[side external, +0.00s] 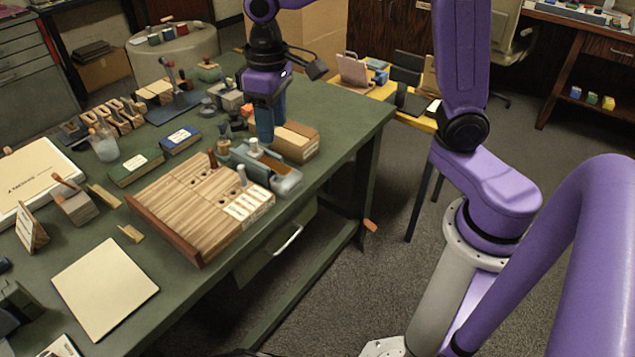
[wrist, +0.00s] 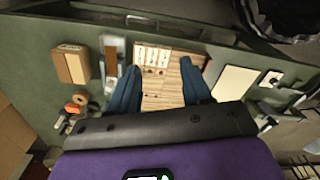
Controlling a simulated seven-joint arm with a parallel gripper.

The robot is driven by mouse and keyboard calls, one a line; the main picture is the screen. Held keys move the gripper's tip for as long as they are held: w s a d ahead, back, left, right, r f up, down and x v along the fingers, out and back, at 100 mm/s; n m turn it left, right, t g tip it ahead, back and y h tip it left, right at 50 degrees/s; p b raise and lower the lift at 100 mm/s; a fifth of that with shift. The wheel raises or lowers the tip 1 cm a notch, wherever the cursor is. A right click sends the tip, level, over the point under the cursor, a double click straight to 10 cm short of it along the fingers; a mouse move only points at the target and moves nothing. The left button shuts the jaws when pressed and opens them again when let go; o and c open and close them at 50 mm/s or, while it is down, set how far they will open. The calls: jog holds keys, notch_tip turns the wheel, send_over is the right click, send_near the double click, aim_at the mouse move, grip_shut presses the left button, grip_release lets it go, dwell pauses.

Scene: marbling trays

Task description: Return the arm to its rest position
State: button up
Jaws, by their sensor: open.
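My gripper (side external: 265,122) is above the far right part of the green table, near a cardboard box and a grey tray in the side view. In the wrist view its two blue fingers (wrist: 160,84) are spread wide apart, with nothing held between them. The striped wooden board (wrist: 164,92) shows below and beyond the gap between the fingers. The same wooden board (side external: 178,203), with small holes and white labels, lies on the table in the side view.
The green table (side external: 185,287) holds many items. The grey tray (side external: 283,183) and cardboard box (side external: 300,143) are near my gripper. A green book (side external: 136,168), blue box (side external: 181,139) and cream sheet (side external: 105,288) lie to the left.

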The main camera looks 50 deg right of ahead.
jog(key=s+d+f+n, duration=0.1)
jog(key=s+d+n, duration=0.2)
jog(key=s, duration=0.8)
jog(key=s+d+f+n, duration=0.2)
jog(key=s+n, duration=0.3)
jog(key=s, duration=0.7)
jog(key=shift+s+d+f+n, duration=0.15)
jog(key=shift+d+f+n, duration=0.15)
jog(key=shift+d, duration=0.25)
